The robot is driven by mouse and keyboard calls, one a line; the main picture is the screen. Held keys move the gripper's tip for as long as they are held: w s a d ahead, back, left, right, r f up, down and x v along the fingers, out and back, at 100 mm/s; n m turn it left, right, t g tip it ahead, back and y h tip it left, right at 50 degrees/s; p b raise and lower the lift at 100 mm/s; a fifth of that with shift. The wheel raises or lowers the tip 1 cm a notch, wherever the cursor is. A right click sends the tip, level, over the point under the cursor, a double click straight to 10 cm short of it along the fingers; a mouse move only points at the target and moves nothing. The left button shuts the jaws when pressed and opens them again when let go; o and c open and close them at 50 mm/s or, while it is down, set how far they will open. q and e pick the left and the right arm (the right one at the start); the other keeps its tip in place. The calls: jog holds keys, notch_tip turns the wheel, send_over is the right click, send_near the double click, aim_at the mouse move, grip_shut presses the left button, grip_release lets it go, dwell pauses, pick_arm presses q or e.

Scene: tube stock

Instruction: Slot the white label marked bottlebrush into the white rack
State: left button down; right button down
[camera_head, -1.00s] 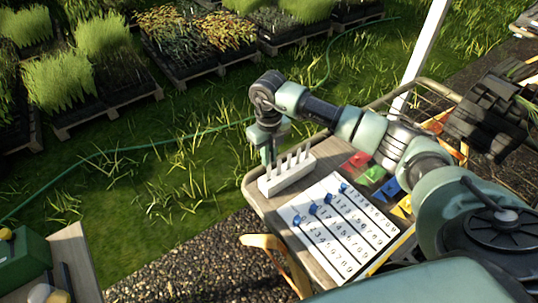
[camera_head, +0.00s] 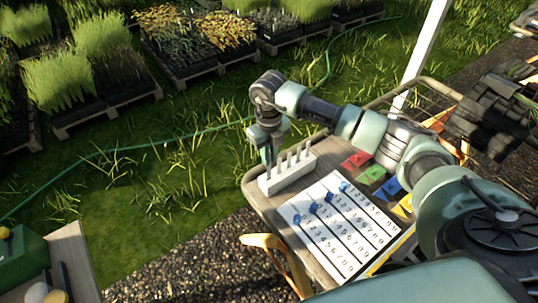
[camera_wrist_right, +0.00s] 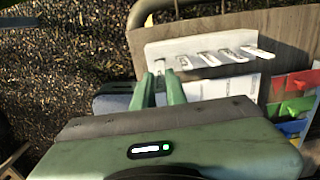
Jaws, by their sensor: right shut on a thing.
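The white rack (camera_head: 290,182) stands at the far left corner of the small table, with several pale labels (camera_head: 298,155) upright in a row in it. The rack also shows in the right wrist view (camera_wrist_right: 205,44). My right gripper (camera_head: 267,163) points down at the rack's left end. In the wrist view its green fingers (camera_wrist_right: 160,88) are close together and shut on a small pale piece, mostly hidden, which I take as the label. I cannot read its marking or tell whether it sits in a slot. My left gripper is out of view.
A white board (camera_head: 338,222) with numbers and several blue markers lies in front of the rack. Red (camera_head: 356,159), green, blue and yellow cards lie to the right, under my arm. The table's left edge is close to the rack.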

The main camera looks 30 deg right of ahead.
jog(key=shift+f+b, duration=1.75)
jog(key=shift+f, duration=0.75)
jog(key=shift+f, duration=0.25)
jog(key=c, duration=1.4)
grip_release()
jog(key=shift+o, duration=0.2)
jog(key=shift+r, duration=0.1)
notch_tip(320, 180, up, 8)
jog(key=shift+f+b, duration=0.15)
jog(key=shift+b, duration=0.8)
